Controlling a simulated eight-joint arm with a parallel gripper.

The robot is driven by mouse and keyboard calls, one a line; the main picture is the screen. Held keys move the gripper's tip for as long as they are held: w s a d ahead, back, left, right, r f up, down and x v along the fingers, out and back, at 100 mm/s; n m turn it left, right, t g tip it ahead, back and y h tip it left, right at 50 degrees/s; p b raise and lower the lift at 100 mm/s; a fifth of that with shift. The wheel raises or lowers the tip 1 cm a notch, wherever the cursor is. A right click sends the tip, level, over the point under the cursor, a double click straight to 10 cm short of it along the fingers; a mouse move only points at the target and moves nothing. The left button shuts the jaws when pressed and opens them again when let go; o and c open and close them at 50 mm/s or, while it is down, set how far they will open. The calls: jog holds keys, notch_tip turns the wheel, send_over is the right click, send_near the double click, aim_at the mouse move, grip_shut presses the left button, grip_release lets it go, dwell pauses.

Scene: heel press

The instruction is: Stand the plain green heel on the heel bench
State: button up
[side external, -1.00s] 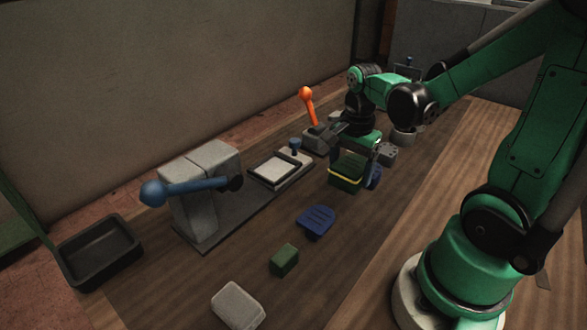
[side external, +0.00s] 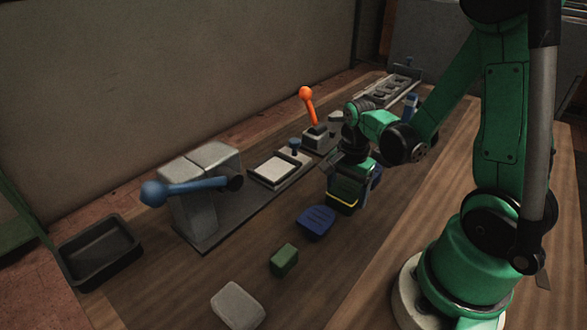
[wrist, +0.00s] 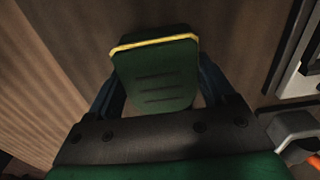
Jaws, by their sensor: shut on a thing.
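My gripper (side external: 356,180) is shut on a dark green heel with a yellow band (side external: 343,194). In the wrist view this banded heel (wrist: 158,78) sits between the two blue fingers, with grooves on its face and the yellow band along its far edge. In the side view its band is low, and I cannot tell whether it touches the table. A plain green block (side external: 284,261), seemingly the plain green heel, lies on the table nearer the camera, apart from my gripper. I cannot tell for sure which fixture is the heel bench.
A blue grooved piece (side external: 316,221) lies between gripper and green block. A pale grey block (side external: 238,304) is at the front. A press with a blue lever (side external: 195,187), a pale pad plate (side external: 272,169) and an orange lever (side external: 307,103) line the left. A black tray (side external: 70,264) is far left.

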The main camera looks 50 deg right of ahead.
jog(key=o, duration=1.2)
jog(key=shift+f, duration=0.1)
jog(key=shift+o, duration=0.2)
notch_tip(320, 180, up, 12)
jog(key=w+a+r+n+t, duration=0.1)
jog(key=w+a+n+t, duration=0.2)
jog(key=n, duration=1.5)
jog(key=shift+a+t, duration=2.1)
jog(key=shift+a, duration=1.5)
jog(key=shift+w, duration=0.1)
